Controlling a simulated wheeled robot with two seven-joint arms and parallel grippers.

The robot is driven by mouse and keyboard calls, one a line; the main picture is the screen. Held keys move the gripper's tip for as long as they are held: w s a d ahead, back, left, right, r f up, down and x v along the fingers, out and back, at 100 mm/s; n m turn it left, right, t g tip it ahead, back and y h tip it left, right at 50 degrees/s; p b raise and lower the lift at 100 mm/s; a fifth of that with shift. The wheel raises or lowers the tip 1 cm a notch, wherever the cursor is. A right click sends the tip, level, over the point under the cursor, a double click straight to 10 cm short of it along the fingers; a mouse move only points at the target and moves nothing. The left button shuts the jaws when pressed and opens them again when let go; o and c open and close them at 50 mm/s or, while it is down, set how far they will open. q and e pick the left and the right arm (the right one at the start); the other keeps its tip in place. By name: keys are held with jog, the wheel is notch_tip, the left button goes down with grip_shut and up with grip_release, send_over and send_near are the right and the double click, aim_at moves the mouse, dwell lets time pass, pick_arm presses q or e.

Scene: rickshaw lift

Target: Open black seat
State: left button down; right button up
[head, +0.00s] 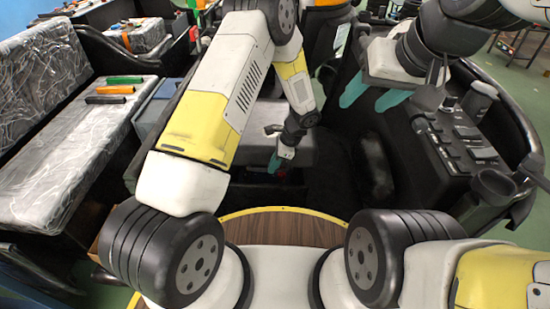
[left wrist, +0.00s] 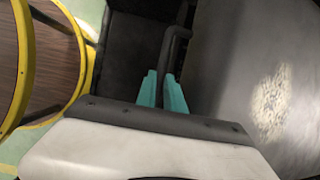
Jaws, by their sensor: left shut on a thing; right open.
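The black seat (head: 243,133), a dark grey cushion, lies in the middle of the head view, partly hidden behind my left arm. My left gripper (head: 276,163) is at its front edge. In the left wrist view, the teal fingers (left wrist: 162,92) are closed on a thin black bar (left wrist: 178,42). The bar runs beside a large dark panel (left wrist: 240,60) with a pale worn patch; I cannot tell whether this is the seat's surface. My right gripper (head: 368,97) is open and empty, above the dark area to the right of the seat.
A plastic-wrapped bench (head: 70,140) stands at left, with green, orange and black blocks (head: 119,88) on it. A dark console (head: 465,140) with switches stands at right. A yellow-rimmed wooden disc (head: 285,228) is at the front.

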pick_arm(q)
jog(key=w+r, duration=0.1)
jog(key=r, duration=0.3)
jog(key=w+r+g, duration=0.1)
jog(key=w+r, duration=0.1)
jog(key=r, duration=0.2)
jog(key=w+r+g, duration=0.1)
jog(key=w+r, duration=0.1)
jog(key=r, duration=0.2)
jog(key=shift+w+r, duration=0.1)
jog(key=shift+w, duration=0.05)
jog(key=w+r, duration=0.6)
jog(key=r, duration=0.3)
jog(key=shift+w, duration=0.15)
jog(key=shift+a, duration=0.15)
